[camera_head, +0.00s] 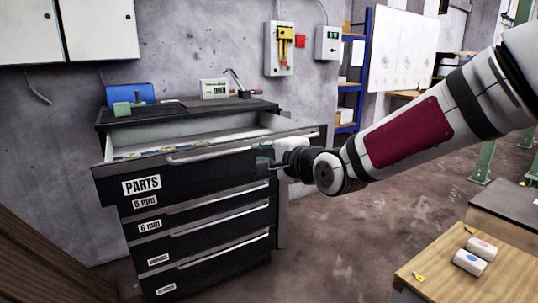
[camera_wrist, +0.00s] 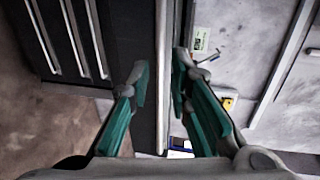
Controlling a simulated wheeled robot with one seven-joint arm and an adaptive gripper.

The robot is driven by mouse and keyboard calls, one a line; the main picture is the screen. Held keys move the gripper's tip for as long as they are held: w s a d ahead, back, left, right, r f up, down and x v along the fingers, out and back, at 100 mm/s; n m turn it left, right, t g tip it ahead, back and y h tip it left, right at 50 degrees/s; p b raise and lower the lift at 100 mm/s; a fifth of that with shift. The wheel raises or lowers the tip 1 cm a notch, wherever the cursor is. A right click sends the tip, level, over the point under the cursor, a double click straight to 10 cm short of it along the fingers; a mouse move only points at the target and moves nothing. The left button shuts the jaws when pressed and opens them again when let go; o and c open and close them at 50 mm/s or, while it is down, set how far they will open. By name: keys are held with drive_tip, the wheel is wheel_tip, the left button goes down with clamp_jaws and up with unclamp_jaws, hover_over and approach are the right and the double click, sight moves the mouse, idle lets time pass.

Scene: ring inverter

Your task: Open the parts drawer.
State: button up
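The parts drawer (camera_head: 228,166) is the top drawer of a dark cabinet, with a white "PARTS" label at the left of its front. It stands pulled out, and its light inside shows from above. A long pale handle (camera_head: 213,152) runs along its front; it also shows as an upright bar in the wrist view (camera_wrist: 161,65). My gripper (camera_head: 265,158) is at the right part of the handle. In the wrist view its green fingers (camera_wrist: 160,75) are spread on both sides of the bar, with a gap on the left side. Contact on the right side is unclear.
Several shut drawers (camera_head: 200,228) lie below. A blue roll (camera_head: 130,93) and a small display (camera_head: 214,88) stand on the cabinet top. A wooden table (camera_head: 480,275) with white rolls is at the lower right. The floor (camera_head: 340,245) between is clear.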

drive_tip(key=shift+v, duration=1)
drive_tip(key=shift+f, duration=0.1)
